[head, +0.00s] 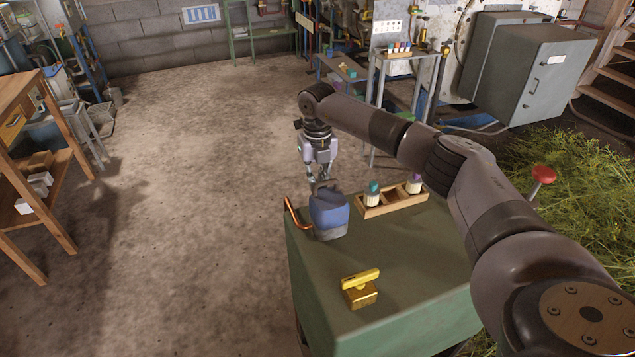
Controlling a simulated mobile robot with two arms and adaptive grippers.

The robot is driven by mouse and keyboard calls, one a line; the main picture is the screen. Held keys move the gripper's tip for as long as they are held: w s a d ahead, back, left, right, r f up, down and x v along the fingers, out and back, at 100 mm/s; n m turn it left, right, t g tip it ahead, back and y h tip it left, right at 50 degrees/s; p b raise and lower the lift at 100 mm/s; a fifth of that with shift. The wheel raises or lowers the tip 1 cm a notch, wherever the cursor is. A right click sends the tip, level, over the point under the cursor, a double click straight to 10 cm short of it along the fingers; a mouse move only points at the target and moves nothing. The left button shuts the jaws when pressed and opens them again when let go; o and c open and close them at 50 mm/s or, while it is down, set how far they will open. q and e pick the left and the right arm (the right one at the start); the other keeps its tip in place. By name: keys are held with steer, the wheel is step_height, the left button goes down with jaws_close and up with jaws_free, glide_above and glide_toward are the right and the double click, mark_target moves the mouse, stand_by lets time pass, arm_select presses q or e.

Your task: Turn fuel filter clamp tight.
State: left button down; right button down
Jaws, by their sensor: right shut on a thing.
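A blue rounded body (329,216), which looks like the fuel filter, stands on the left part of the green cabinet top (412,262). A copper pipe (296,214) curves up at its left side. My right gripper (322,183) points down just above the blue body. It is shut on a small grey part at the body's top, which looks like the clamp. The fingers mostly hide this part, so its turn position cannot be seen. My left gripper is not in view.
A brass block with a yellow handle (361,279) sits near the cabinet's front. A wooden tray (396,205) behind holds a teal-capped bottle (373,195) and a purple-capped bottle (413,184). A red knob (542,175) stands at right. Floor at left is clear up to a wooden shelf (62,205).

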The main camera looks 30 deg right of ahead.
steer(key=shift+r+n, duration=0.1)
steer(key=shift+n, duration=0.5)
steer(key=c, duration=1.9)
jaws_free()
step_height(320, 180, up, 12)
